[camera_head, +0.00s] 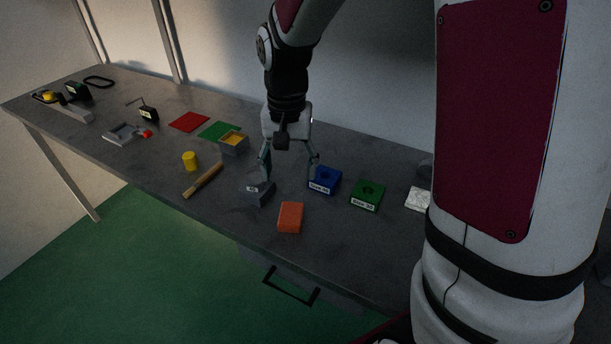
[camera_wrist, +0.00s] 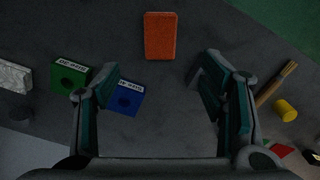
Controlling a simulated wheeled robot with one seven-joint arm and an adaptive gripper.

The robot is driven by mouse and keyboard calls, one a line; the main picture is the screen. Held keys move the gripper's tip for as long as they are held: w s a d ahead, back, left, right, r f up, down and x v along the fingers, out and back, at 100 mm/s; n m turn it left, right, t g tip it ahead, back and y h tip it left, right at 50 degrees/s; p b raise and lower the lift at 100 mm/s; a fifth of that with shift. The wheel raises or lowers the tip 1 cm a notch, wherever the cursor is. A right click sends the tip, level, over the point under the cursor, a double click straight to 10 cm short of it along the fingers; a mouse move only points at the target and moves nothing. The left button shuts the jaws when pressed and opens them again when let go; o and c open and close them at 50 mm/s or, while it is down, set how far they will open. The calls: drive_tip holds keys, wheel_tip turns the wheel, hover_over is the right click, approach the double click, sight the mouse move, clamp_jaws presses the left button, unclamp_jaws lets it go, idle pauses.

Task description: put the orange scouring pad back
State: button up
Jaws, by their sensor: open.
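The orange scouring pad (camera_head: 290,217) lies flat on the bench near its front edge. It also shows in the wrist view (camera_wrist: 160,36), at the top centre, beyond my fingertips. My gripper (camera_head: 290,177) is open and empty above the bench, a little behind the pad and apart from it. A grey block with a small label (camera_head: 258,192) stands left of the pad, close to my left finger in the head view.
A blue block (camera_head: 324,181) and a green block (camera_head: 365,195), both labelled and with holes, sit right of my gripper. A wooden-handled brush (camera_head: 203,181), a yellow cylinder (camera_head: 190,161) and a small yellow-filled box (camera_head: 233,143) are to the left. Bare bench lies around the pad.

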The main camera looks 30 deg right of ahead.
drive_tip(key=s+r+n+t, duration=0.2)
drive_tip(key=s+r+n, duration=0.1)
drive_tip(key=s+r, duration=0.4)
drive_tip(key=s+r+n+t, duration=0.2)
drive_tip(key=s+r, duration=0.4)
drive_tip(key=s, duration=0.6)
drive_tip(key=shift+r+n+t, duration=0.35)
drive_tip(key=shift+n+t, duration=0.05)
drive_tip(key=shift+n, duration=0.2)
